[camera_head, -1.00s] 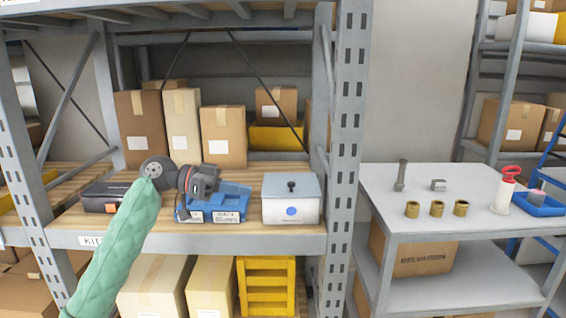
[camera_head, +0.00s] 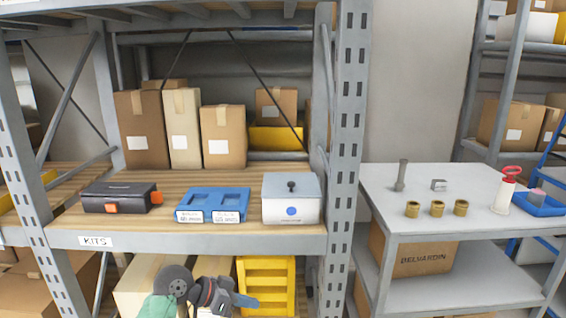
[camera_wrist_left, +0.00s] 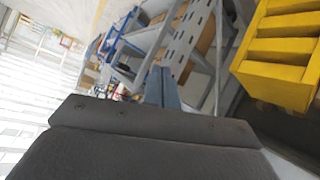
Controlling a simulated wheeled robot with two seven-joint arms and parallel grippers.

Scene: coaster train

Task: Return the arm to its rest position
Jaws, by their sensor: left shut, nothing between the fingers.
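My left gripper (camera_head: 243,300) is low in the head view, below the front edge of the kit shelf. Its fingers point right and lie in front of a yellow crate (camera_head: 266,269). In the left wrist view its two fingers (camera_wrist_left: 162,88) are together with nothing between them. My green-sleeved left arm (camera_head: 158,306) comes in at the bottom. My right gripper is in neither view.
The kit shelf (camera_head: 190,240) holds a dark case (camera_head: 115,197), a blue two-slot tray (camera_head: 213,205) and a white lidded box (camera_head: 291,203). A grey upright (camera_head: 348,130) stands beside it. The grey table (camera_head: 455,225) at right holds several small parts.

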